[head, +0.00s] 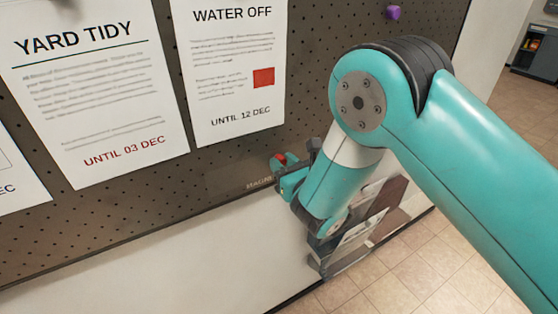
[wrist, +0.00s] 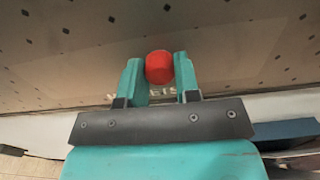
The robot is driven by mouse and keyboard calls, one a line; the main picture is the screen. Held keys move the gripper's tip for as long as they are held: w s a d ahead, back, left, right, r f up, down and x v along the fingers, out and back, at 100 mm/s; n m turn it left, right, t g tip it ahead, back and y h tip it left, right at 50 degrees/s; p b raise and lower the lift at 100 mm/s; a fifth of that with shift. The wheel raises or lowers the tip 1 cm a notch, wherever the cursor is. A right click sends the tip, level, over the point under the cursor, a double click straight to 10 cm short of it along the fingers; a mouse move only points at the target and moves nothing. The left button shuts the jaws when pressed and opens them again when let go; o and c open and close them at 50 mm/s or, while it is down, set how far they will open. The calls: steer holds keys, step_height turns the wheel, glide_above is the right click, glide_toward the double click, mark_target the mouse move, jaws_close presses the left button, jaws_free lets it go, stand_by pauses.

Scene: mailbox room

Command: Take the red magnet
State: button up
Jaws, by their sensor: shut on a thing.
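The red magnet (wrist: 159,67) is a small rounded red piece between my gripper's two teal fingers in the wrist view. In the head view a bit of the red magnet (head: 280,159) shows at the fingertips. My gripper (head: 278,168) is shut on the magnet, close to the lower part of the pegboard, by a strip with partly hidden lettering. In the wrist view my gripper (wrist: 160,72) points toward the board. I cannot tell whether the magnet touches the board.
The dark pegboard (head: 225,160) holds a "YARD TIDY" notice (head: 90,100) and a "WATER OFF" notice (head: 235,60). A purple magnet (head: 393,12) is at the top right. A rack with papers (head: 350,240) hangs below my arm. The tiled floor (head: 400,285) is clear at lower right.

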steer(key=shift+b+v, duration=1.55)
steer(key=shift+b, duration=1.5)
steer(key=shift+f, duration=0.1)
steer(key=b+v, duration=0.7)
steer(key=b, duration=0.1)
steer(key=shift+b, duration=0.3)
